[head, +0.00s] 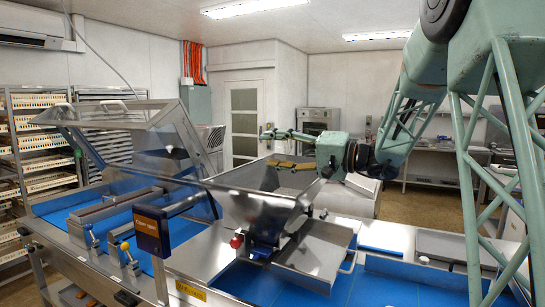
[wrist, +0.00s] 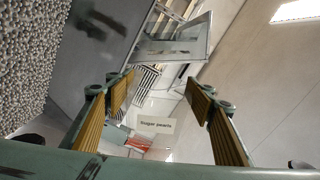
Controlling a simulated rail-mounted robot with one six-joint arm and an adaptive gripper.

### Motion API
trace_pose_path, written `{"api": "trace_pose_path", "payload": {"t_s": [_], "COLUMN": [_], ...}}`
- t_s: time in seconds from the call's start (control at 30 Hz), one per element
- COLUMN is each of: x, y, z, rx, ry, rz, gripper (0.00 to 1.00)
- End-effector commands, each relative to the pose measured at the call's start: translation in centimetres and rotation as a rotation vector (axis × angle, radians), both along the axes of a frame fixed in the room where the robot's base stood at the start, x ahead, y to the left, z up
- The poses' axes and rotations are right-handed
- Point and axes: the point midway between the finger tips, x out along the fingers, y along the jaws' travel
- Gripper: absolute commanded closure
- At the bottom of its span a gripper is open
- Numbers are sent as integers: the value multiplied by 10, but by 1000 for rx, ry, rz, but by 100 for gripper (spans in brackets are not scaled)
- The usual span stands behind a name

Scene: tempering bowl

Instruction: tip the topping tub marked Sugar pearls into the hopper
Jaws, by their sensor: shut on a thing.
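My gripper (head: 273,148) is at the end of the arm, above the metal hopper (head: 262,208) in the head view. In the wrist view its brown-padded fingers (wrist: 160,92) stand apart, shut on the topping tub. The tub's white label (wrist: 147,124) reads "Sugar pearls" and shows between the fingers; the tub's clear body is hard to make out. The wrist view is rolled, with the ceiling to the right, so the tub appears turned on its side. A mass of pale grey pearls (wrist: 28,62) fills the left edge of the wrist view; I cannot tell exactly what holds it.
A clear hinged guard (head: 130,135) stands raised left of the hopper over a blue belt (head: 105,215). A dark blue box (head: 151,230) is mounted at the front. Tray racks (head: 40,140) stand at the left wall.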

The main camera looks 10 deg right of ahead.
Motion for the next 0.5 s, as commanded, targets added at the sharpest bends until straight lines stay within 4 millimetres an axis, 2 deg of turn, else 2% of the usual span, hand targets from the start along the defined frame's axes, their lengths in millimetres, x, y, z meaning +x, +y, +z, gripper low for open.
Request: {"api": "trace_pose_path", "payload": {"t_s": [0.5], "x": [-3], "y": [3], "z": [-4], "rx": [-60], "ry": [-74], "rz": [0], "gripper": [65]}}
